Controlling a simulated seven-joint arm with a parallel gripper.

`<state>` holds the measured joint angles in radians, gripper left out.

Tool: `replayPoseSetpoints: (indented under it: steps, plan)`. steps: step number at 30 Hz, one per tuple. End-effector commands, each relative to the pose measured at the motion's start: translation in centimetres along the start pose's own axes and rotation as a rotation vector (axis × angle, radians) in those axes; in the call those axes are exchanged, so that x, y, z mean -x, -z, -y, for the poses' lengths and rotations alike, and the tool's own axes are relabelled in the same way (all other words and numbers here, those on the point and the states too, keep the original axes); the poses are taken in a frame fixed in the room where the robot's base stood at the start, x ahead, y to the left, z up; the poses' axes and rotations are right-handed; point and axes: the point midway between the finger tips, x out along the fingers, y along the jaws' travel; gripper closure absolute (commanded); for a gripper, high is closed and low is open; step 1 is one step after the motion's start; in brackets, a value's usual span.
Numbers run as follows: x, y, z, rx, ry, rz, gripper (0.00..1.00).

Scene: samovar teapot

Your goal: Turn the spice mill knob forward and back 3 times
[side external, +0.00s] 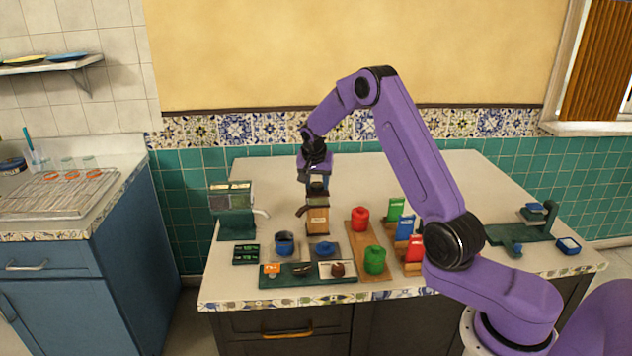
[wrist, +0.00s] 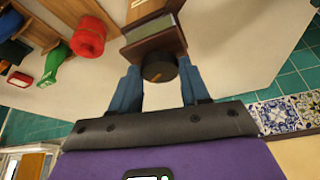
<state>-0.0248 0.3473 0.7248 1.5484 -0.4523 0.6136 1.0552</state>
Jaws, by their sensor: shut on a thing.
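The spice mill (side external: 317,219) is a small wooden box with a pale label, standing upright on the white counter. Its dark round knob (wrist: 159,67) is on top, with a light mark on it in the wrist view. My gripper (side external: 317,180) points down over the mill, and in the wrist view my gripper (wrist: 159,75) has its two blue fingers on either side of the knob, shut on it. The mill's wooden body (wrist: 152,38) also shows in the wrist view. The finger contact is small in the side view.
A green machine (side external: 235,222) stands left of the mill. A blue cup (side external: 285,244) is in front of it. A red canister (side external: 360,219) and a green canister (side external: 375,260) stand to the right. The counter behind the mill is mostly clear.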

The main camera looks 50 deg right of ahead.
Motion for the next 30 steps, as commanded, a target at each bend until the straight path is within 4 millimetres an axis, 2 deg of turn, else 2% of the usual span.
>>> replayPoseSetpoints:
  steps: [12,30]
  plan:
    - [0.04,0.04,-0.44,0.348,0.145,0.002,0.85]
    - [-0.09,0.30,-0.80,0.772,0.323,0.003,0.85]
